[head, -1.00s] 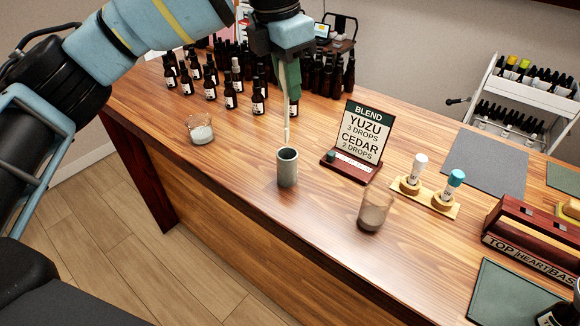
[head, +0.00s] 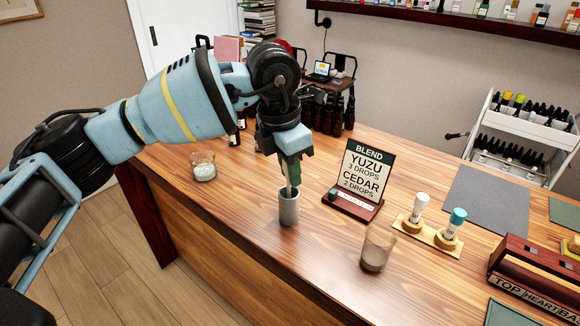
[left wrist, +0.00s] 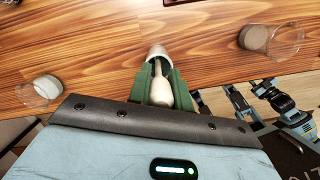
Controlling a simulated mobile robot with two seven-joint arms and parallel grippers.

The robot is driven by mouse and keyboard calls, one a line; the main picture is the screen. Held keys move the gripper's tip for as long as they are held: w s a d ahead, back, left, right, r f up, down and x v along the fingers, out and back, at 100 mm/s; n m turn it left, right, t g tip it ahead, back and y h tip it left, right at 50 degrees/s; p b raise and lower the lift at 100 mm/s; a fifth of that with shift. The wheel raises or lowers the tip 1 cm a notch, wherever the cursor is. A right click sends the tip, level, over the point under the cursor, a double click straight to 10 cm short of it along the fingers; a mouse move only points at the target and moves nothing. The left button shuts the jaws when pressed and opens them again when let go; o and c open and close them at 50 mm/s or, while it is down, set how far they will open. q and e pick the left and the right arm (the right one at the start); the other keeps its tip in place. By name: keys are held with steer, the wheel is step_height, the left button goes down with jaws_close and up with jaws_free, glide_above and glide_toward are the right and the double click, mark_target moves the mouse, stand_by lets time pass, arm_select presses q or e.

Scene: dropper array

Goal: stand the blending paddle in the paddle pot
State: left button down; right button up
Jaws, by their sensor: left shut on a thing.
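The blending paddle (head: 289,190) is pale and slim, held pointing down. My left gripper (head: 290,172) is shut on it, directly above the paddle pot (head: 289,209). The pot is a grey upright cylinder on the counter. The paddle's lower end reaches the pot's mouth and seems to go inside; its tip is hidden. In the left wrist view the paddle's thicker pale end (left wrist: 182,98) lies between the green fingers (left wrist: 160,88), and its thin stem runs toward the pot (left wrist: 157,50).
A glass with white contents (head: 203,167) stands left of the pot, and another glass (head: 376,250) to the right. The BLEND sign (head: 363,172) stands close behind on the right. Two droppers sit on a wooden stand (head: 428,236). Dark bottles (head: 335,112) are behind my gripper.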

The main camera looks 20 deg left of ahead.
arm_select(q)
steer(key=shift+f, duration=0.15)
arm_select(e)
steer(key=shift+w, duration=0.2)
arm_select(q)
steer(key=c, duration=1.3)
jaws_free()
arm_select(e)
steer(key=shift+w+r, duration=0.1)
steer(key=shift+w, duration=0.15)
arm_select(q)
steer(key=shift+r, duration=0.2)
steer(key=r, duration=0.4)
steer(key=s+r, duration=0.1)
steer(key=r, duration=0.3)
steer(key=a+r, duration=0.1)
steer(key=r, duration=0.3)
steer(key=shift+s+a, duration=0.1)
steer(key=shift+s, duration=0.1)
arm_select(e)
steer(key=shift+s, duration=0.3)
steer(key=shift+w, duration=0.25)
arm_select(q)
steer(key=shift+f, duration=0.1)
